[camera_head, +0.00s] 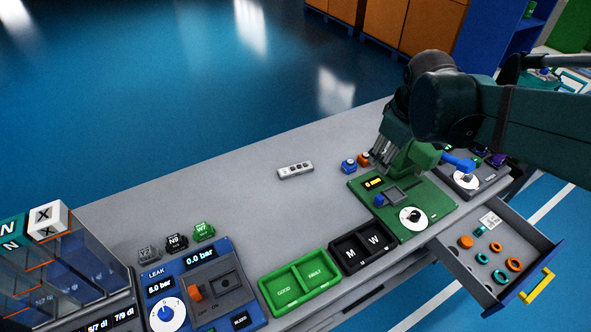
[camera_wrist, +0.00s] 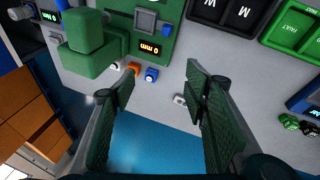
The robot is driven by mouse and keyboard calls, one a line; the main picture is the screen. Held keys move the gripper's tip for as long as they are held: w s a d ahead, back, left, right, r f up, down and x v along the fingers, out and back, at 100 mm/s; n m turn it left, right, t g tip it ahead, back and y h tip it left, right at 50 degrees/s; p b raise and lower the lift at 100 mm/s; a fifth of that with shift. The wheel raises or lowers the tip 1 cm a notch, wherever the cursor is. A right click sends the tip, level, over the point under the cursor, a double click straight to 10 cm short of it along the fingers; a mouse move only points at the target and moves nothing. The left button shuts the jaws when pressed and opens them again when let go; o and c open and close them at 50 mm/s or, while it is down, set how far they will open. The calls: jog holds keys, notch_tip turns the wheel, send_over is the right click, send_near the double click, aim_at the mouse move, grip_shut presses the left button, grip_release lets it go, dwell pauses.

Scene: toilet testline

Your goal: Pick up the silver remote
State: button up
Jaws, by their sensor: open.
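The silver remote (camera_head: 295,170) lies flat on the grey bench top, near the back edge, with small dark buttons along it. In the wrist view, a small piece of it (camera_wrist: 180,100) shows beside the right finger, which hides the rest. My gripper (camera_wrist: 161,76) is open, with its two green padded fingers wide apart and nothing between them. In the head view, my gripper (camera_head: 393,143) is to the right of the remote, over the back of the green station, and apart from the remote. Its fingertips are partly hard to tell from the green station there.
A blue button block (camera_head: 348,166) and an orange one (camera_head: 364,159) stand between the remote and the green station (camera_head: 440,203). A black M/W tray (camera_head: 335,257), green trays (camera_head: 275,292) and an open drawer (camera_head: 467,276) lie nearer. The bench left of the remote is clear.

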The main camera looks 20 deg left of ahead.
jog(key=w+a+f+n+g+p, duration=0.1)
jog(key=w+a+f+n, duration=0.25)
jog(key=w+a, duration=0.35)
jog(key=n+g+h+p, duration=0.2)
jog(key=n, duration=0.8)
send_over(293, 170)
notch_tip(293, 170, down, 16)
jog(key=shift+a+f+n, duration=0.25)
jog(key=shift+f+n, duration=0.1)
jog(key=shift+w+d+f, duration=0.1)
jog(key=shift+d+f, duration=0.05)
jog(key=shift+f, duration=1.1)
jog(key=shift+f, duration=0.1)
